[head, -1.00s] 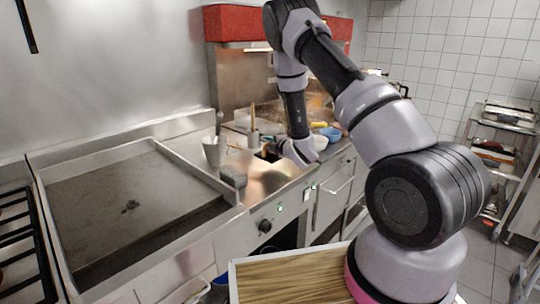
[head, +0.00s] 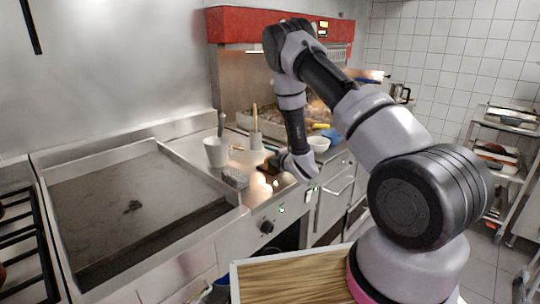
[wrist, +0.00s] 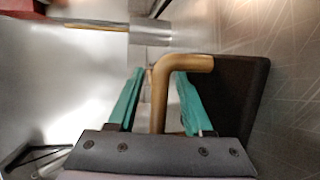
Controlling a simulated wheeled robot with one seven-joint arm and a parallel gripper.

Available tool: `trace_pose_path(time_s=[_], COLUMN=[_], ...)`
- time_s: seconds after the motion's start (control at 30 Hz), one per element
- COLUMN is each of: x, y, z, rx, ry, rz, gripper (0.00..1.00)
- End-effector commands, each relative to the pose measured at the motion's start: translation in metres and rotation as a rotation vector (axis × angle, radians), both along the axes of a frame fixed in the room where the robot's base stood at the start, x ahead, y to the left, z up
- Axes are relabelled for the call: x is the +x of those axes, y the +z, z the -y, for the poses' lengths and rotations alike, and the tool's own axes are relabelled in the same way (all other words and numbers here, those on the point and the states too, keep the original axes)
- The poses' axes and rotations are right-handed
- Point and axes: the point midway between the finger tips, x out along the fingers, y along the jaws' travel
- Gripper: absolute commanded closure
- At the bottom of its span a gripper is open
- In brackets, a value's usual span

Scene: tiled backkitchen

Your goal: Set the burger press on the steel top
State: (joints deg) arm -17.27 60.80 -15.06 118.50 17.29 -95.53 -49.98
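The burger press shows in the wrist view as a dark flat plate (wrist: 235,105) with a bent brass-coloured handle (wrist: 159,90). My gripper (wrist: 159,98) has its two teal fingers on either side of the handle, with a gap visible on both sides. It looks open and not closed on the handle. The plate lies right of the fingers, beside a scratched steel surface (wrist: 288,60). In the head view my gripper (head: 273,167) is low over the steel top (head: 262,195), at a small dark shape; its fingers are hard to make out there.
A grey block (head: 235,178) lies left of my gripper on the steel top. A pale container (head: 216,152) with a utensil and a wooden-handled tool (head: 255,128) stand behind it. A white bowl (head: 319,143) is to the right. A raised-edge griddle (head: 130,205) fills the left.

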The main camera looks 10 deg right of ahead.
Motion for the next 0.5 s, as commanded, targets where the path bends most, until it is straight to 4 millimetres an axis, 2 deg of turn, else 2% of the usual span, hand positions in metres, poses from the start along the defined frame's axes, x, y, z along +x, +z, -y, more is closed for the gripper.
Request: trace_pose_path(time_s=[0.33,0.5], x=[-0.001,-0.024], y=[0.004,0.007], z=[0.001,0.01], rx=[0.0,0.001], ry=[-0.001,-0.002], rz=[0.0,-0.003], gripper=[0.51,0.51])
